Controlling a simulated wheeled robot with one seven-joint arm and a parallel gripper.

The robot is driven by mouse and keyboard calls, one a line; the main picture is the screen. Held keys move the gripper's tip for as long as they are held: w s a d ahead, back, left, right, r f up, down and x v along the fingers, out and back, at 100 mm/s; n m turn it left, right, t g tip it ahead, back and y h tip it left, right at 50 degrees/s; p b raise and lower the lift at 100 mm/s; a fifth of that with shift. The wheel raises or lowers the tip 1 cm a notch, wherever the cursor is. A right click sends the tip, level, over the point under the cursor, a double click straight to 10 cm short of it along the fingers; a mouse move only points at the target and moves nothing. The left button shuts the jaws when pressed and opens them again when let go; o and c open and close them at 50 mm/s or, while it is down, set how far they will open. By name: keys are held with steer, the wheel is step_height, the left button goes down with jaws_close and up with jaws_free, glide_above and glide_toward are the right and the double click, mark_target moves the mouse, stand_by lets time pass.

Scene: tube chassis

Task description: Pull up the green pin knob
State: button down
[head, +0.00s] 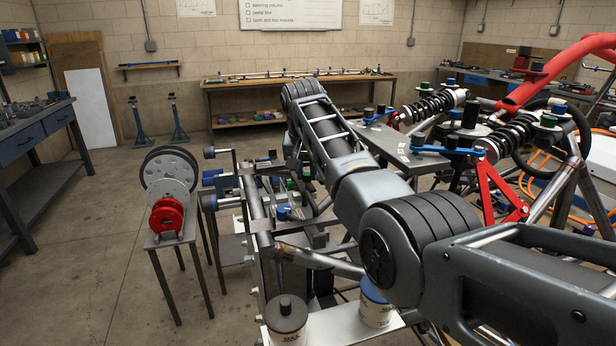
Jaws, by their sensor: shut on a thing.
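My arm (345,165) reaches from the lower right up to a bend near the top middle. I cannot tell which, if either, is the green pin knob.
A stand with a red reel (167,216) is at left. A grey-lidded can (286,318) and a blue-lidded can (376,302) stand close in front. Red suspension parts (497,190) crowd the right. The floor at left is clear between stand and workbench (38,135).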

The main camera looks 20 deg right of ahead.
steer(key=shift+w+r, duration=0.15)
steer(key=shift+r, duration=0.25)
steer(key=c, duration=1.2)
jaws_free()
steer(key=shift+c, duration=0.2)
steer(key=o, duration=0.3)
steer(key=shift+f, duration=0.15)
steer(key=shift+s+b+v, duration=0.2)
steer(key=shift+b+v, duration=0.35)
steer(key=shift+v, duration=3.4)
steer(key=shift+f, duration=0.1)
